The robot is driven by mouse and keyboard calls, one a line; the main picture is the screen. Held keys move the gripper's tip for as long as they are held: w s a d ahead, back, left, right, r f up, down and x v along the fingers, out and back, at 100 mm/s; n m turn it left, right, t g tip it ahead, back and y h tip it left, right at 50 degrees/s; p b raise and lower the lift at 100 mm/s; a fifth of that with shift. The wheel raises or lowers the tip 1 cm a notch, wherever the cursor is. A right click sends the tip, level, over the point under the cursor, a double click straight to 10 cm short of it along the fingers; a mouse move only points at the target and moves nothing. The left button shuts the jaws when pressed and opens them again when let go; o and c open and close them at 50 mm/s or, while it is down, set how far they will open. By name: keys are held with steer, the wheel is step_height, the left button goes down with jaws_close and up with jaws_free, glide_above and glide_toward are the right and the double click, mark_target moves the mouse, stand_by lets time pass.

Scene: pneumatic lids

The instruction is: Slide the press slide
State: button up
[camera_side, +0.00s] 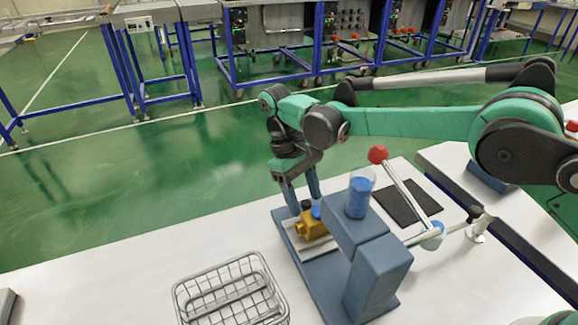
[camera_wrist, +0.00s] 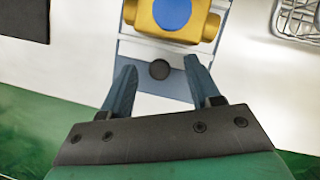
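The press slide is a yellow block (camera_side: 311,226) on a pale rail, with a blue round piece (camera_wrist: 172,13) on its top. A black knob (camera_wrist: 159,69) stands at the slide's near end in the wrist view; it also shows in the side view (camera_side: 305,204). My gripper (camera_wrist: 160,78) is open, with one finger on each side of the knob and a visible gap to both. In the side view my gripper (camera_side: 303,197) points down at the knob. The press (camera_side: 375,270) is blue-grey, with its arm reaching over the rail beside the yellow block.
A clear cylinder with blue inside (camera_side: 358,198) stands on the press. A lever with a red knob (camera_side: 378,154) rises behind it. A wire basket (camera_side: 230,292) stands at the front left, and a black mat (camera_side: 408,202) lies behind the press.

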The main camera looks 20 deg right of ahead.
steer(key=shift+v, duration=2.8)
steer(key=m, duration=0.2)
steer(key=d+m+y, duration=0.1)
steer(key=m, duration=0.1)
steer(key=shift+w+d+m+y, duration=0.1)
steer(key=shift+d+m+y, duration=0.05)
steer(key=shift+m+y, duration=0.2)
steer(key=m, duration=0.1)
steer(key=m+y, duration=0.1)
steer(key=m, duration=0.1)
steer(key=shift+d+m, duration=0.25)
steer(key=shift+d, duration=0.15)
steer(key=shift+f+m+y, duration=0.2)
steer(key=shift+m+y, duration=0.15)
steer(key=shift+m, duration=0.05)
steer(key=shift+s+f, duration=0.2)
steer(key=shift+f, duration=0.1)
steer(key=shift+x, duration=2.35)
